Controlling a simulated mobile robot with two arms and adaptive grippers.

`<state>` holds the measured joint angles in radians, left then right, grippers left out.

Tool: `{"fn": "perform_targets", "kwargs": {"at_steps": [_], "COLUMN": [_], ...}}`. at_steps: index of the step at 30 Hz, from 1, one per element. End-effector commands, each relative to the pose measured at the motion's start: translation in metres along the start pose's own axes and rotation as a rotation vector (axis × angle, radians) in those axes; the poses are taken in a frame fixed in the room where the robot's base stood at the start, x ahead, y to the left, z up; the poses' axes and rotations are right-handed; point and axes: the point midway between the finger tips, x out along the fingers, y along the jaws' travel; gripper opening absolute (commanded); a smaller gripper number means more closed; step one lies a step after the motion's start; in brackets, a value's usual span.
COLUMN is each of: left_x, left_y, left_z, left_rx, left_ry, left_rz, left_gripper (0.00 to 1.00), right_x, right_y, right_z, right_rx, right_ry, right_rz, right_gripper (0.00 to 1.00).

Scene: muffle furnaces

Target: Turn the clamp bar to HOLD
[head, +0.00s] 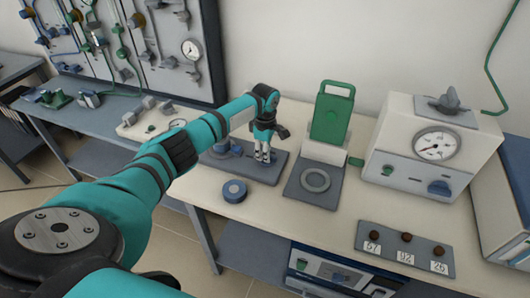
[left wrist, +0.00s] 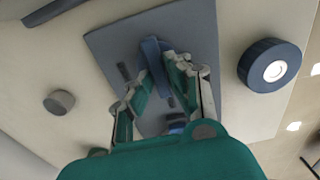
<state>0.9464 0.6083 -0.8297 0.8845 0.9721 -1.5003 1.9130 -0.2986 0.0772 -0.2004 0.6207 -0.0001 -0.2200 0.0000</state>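A blue bar (left wrist: 152,58), which looks like the clamp bar, stands on a grey-blue plate (left wrist: 112,42) in the left wrist view. The plate also shows in the head view (head: 276,172), on the bench. My left gripper (head: 263,157) points down over this plate. In the left wrist view its fingertips (left wrist: 150,75) are apart, one on each side of the bar, with gaps visible. Dark marks lie on the plate, but no HOLD lettering is legible. The bar's lower end is partly hidden between the fingers. My right gripper is not in view.
A blue disc (head: 235,191) lies in front of the plate. To the right are a green-handled device (head: 331,113), a box with a dial (head: 432,150) and a numbered panel (head: 405,250). A pegboard (head: 150,45) stands behind. The bench front is mostly clear.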

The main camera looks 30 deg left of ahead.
Motion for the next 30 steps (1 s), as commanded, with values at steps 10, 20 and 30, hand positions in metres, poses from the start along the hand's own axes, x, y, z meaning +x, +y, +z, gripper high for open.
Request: {"fn": "perform_targets", "kwargs": {"at_steps": [10, 20, 30], "left_x": [-0.002, -0.006, -0.002], "left_y": [0.0, 0.0, 0.003], "left_z": [0.0, 0.002, 0.002], "left_rx": [0.01, 0.159, 0.468], "left_ry": [-0.002, -0.004, -0.003], "left_rz": [-0.001, -0.004, -0.001], "left_gripper": [0.0, 0.0, 0.0], "right_x": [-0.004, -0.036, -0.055], "right_y": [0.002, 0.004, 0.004], "right_z": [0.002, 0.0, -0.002], "right_rx": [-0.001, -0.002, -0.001], "right_ry": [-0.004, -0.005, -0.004], "right_rz": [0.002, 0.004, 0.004], "right_gripper": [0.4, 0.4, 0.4]}}
